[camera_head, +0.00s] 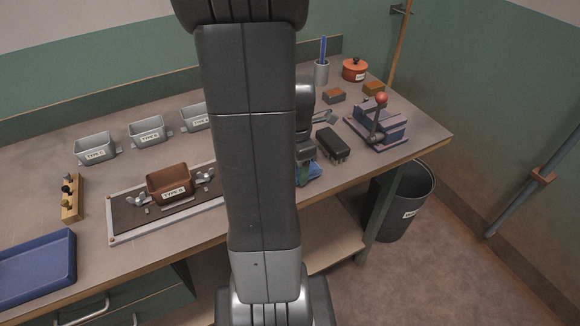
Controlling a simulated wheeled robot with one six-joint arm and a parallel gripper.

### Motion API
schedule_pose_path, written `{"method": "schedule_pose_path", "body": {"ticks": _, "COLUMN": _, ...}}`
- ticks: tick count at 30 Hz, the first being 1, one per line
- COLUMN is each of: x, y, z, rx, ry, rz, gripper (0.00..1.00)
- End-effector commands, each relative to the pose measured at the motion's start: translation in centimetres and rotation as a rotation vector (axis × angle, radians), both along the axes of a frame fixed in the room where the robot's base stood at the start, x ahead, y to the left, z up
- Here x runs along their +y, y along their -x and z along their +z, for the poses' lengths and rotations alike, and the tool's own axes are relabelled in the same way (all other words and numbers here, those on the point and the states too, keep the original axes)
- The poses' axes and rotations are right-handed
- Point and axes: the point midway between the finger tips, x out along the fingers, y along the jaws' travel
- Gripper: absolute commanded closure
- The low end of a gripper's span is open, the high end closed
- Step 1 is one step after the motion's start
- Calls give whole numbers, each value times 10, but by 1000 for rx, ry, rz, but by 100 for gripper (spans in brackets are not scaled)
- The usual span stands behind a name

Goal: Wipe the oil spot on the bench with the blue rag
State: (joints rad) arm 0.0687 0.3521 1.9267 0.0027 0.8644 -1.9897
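Only a part of my gripper (304,165) shows, past the right side of my arm, low over the bench (390,166) near its front edge. Its fingers are mostly hidden behind the arm, so I cannot tell whether they are open or shut. A small blue patch, seemingly the blue rag (315,172), shows right beside and below the gripper. Most of it is hidden, and I cannot tell whether the gripper holds it. I see no oil spot on the visible bench top; my arm covers a wide strip of the bench.
A black box (332,144) stands close right of the gripper, with a lever press (378,132) beyond. A brown hopper (169,183) is on a tray (122,230) to the left; grey bins (147,131) stand behind. A blue tray (38,268) is far left.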

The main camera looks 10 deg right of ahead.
Motion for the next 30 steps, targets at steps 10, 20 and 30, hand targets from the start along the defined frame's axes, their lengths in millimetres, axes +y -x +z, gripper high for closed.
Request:
{"method": "schedule_pose_path", "body": {"ticks": 10, "x": -12, "y": -4, "z": 0, "rx": -1, "ry": 2, "rz": -1, "gripper": 76}}
{"method": "schedule_pose_path", "body": {"ticks": 20, "x": -38, "y": -14, "z": -2, "rx": -1, "ry": 2, "rz": -2, "gripper": 76}}
{"method": "schedule_pose_path", "body": {"ticks": 30, "x": -42, "y": -15, "z": -2, "rx": -2, "ry": 2, "rz": 0, "gripper": 76}}
